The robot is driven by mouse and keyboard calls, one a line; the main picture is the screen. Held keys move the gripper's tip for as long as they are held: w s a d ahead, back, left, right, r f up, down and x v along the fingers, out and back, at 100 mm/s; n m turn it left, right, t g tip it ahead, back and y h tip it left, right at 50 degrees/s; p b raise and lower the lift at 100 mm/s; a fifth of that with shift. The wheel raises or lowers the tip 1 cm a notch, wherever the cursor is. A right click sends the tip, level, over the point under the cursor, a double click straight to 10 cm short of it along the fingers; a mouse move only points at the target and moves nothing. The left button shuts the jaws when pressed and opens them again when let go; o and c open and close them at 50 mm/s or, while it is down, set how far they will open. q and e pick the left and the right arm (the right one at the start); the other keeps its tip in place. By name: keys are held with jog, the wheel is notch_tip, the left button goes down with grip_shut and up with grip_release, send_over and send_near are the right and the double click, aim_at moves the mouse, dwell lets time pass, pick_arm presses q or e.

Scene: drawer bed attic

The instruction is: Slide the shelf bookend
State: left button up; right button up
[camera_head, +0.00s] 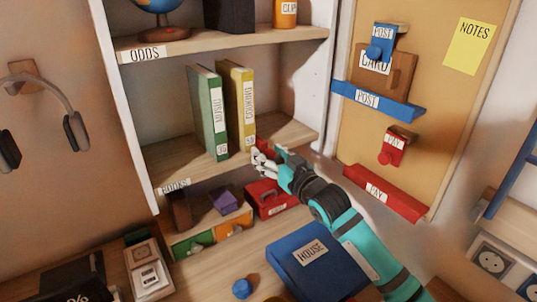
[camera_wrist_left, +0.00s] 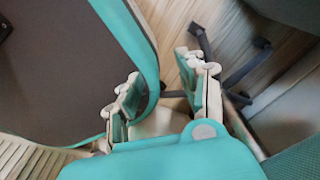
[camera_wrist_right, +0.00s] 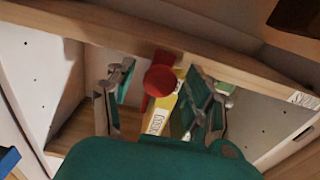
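The red bookend (camera_wrist_right: 160,78) shows in the right wrist view with a round red knob, in front of the yellow book (camera_wrist_right: 162,112). In the head view the yellow book (camera_head: 240,105) and green book (camera_head: 208,112) stand upright on the shelf (camera_head: 180,172) labelled BOOKS. My right gripper (camera_head: 262,156) is at the shelf's front edge, right of the books, and mostly covers the bookend there. Its fingers (camera_wrist_right: 162,98) are apart, with the knob seen between them; contact cannot be told. My left gripper (camera_wrist_left: 165,95) is open and empty, outside the head view.
Below the shelf are a red box (camera_head: 270,198) and a low organizer (camera_head: 210,234). A blue HOUSE box (camera_head: 318,262) lies on the desk under my right arm. A corkboard (camera_head: 440,95) with blue and red holders is at the right. An office chair (camera_wrist_left: 60,70) is near my left gripper.

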jog(key=shift+w+a+f, duration=0.1)
grip_shut()
jog(key=w+d+b, duration=0.1)
jog(key=w+d, duration=0.5)
jog(key=d, duration=0.4)
jog(key=shift+w, duration=0.4)
jog(key=shift+o, duration=0.4)
grip_release()
jog(key=shift+s, duration=0.1)
jog(key=v, duration=1.2)
